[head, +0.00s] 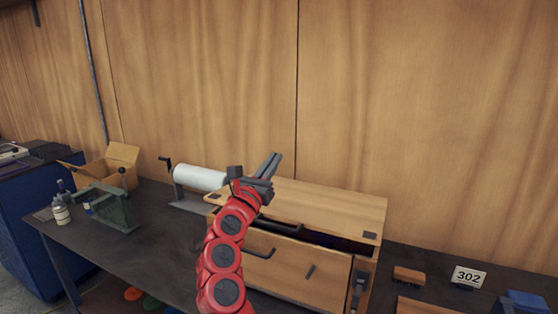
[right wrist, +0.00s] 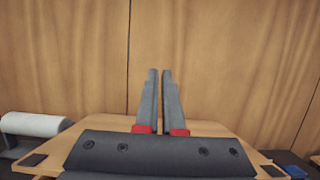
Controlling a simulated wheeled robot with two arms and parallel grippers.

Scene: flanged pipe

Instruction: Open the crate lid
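The wooden crate (head: 303,272) stands on the dark bench, and its flat lid (head: 330,205) lies over the top. A dark gap shows under the lid's front edge, so the lid looks slightly raised at the front. A black handle (head: 280,228) is at the front edge, partly behind my arm. My right gripper (head: 272,163) is above the lid's left part, pointing up and away toward the wall. In the right wrist view its fingers (right wrist: 159,100) are parallel with a narrow empty gap, and the lid (right wrist: 210,130) shows behind them. My left gripper is out of view.
A white roll (head: 200,177) on a stand is left of the crate. A green press (head: 110,207), bottles (head: 61,214) and a cardboard box (head: 107,170) are farther left. The wooden wall is close behind.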

